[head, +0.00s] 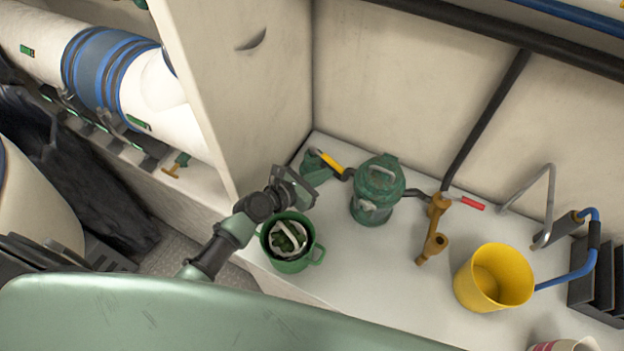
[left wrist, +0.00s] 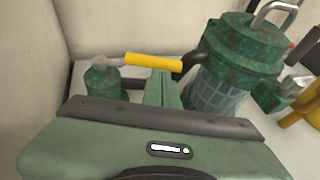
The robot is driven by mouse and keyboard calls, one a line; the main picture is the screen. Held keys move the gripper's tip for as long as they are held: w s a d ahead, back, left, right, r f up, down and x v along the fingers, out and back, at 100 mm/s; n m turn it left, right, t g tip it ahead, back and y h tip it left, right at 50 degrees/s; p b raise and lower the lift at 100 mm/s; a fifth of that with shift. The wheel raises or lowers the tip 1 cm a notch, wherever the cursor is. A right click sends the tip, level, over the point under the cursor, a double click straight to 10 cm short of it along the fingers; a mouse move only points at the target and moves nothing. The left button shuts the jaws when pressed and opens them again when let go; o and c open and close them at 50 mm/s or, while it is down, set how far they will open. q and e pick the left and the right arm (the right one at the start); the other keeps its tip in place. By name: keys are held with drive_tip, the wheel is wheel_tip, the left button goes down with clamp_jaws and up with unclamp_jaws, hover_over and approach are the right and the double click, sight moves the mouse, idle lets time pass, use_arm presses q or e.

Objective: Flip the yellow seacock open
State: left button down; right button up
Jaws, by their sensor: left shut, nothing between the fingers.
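The yellow seacock has a green corroded body (left wrist: 103,82) and a lever with a yellow grip (left wrist: 153,61). The yellow grip also shows in the head view (head: 331,161), near the inner corner of the white shelf. In the left wrist view the lever runs sideways from the body towards the strainer. My left gripper (head: 308,184) is beside the seacock and partly hides its body in the head view. Its fingers (left wrist: 164,78) are shut and empty, with their tips just below the yellow grip in the left wrist view. I cannot tell whether they touch it. My right gripper is not in view.
A green strainer (head: 377,192) stands right of the seacock. A green pot (head: 290,265) is below my left gripper. A red-handled valve (head: 467,203), a bronze fitting (head: 433,240) and a yellow bucket (head: 478,295) are farther right. A white partition (head: 230,90) rises at the left.

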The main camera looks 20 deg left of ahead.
sight(338, 169)
use_arm(q)
drive_tip(key=shift+w+d+f, duration=0.15)
drive_tip(key=shift+w+d, duration=0.15)
drive_tip(key=shift+w, duration=0.15)
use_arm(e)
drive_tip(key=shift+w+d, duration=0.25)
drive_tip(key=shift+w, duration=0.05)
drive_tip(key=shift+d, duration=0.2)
use_arm(q)
drive_tip(key=d+n+y+p, duration=0.1)
drive_tip(key=p, duration=0.2)
drive_tip(key=shift+w+r+t, duration=0.3)
drive_tip(key=shift+w+r, duration=0.05)
drive_tip(key=shift+w+d+f, duration=0.2)
drive_tip(key=shift+w+d, duration=0.45)
drive_tip(key=shift+w+d+f, duration=0.1)
drive_tip(key=shift+w+d, duration=0.05)
drive_tip(key=shift+w, duration=0.1)
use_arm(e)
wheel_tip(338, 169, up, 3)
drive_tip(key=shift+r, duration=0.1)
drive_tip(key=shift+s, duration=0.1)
